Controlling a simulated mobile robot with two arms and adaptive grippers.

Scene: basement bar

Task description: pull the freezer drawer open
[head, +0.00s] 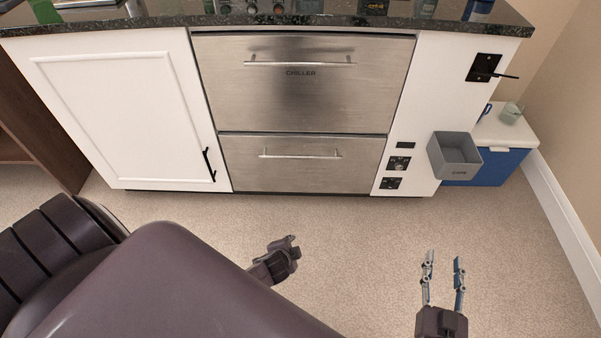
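Two stainless steel drawers are set in the white bar cabinet, both shut. The upper drawer (300,100) is labelled CHILLER and has a bar handle (299,64). The lower drawer (300,175) has its own bar handle (300,155); I see no label on it, so I cannot confirm that it is the freezer. My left gripper (290,243) is over the floor in front of the lower drawer, apart from its handle; its fingers are not clear. My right gripper (443,262) is open and empty over the floor, further right and away from the drawers.
A white cabinet door (125,110) with a black handle is to the left. A dark stone counter (140,22) holds several items. A grey bin (456,155) sticks out from the cabinet's right side, with a blue and white cooler (485,170) behind it. Carpet (350,240) in front is clear.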

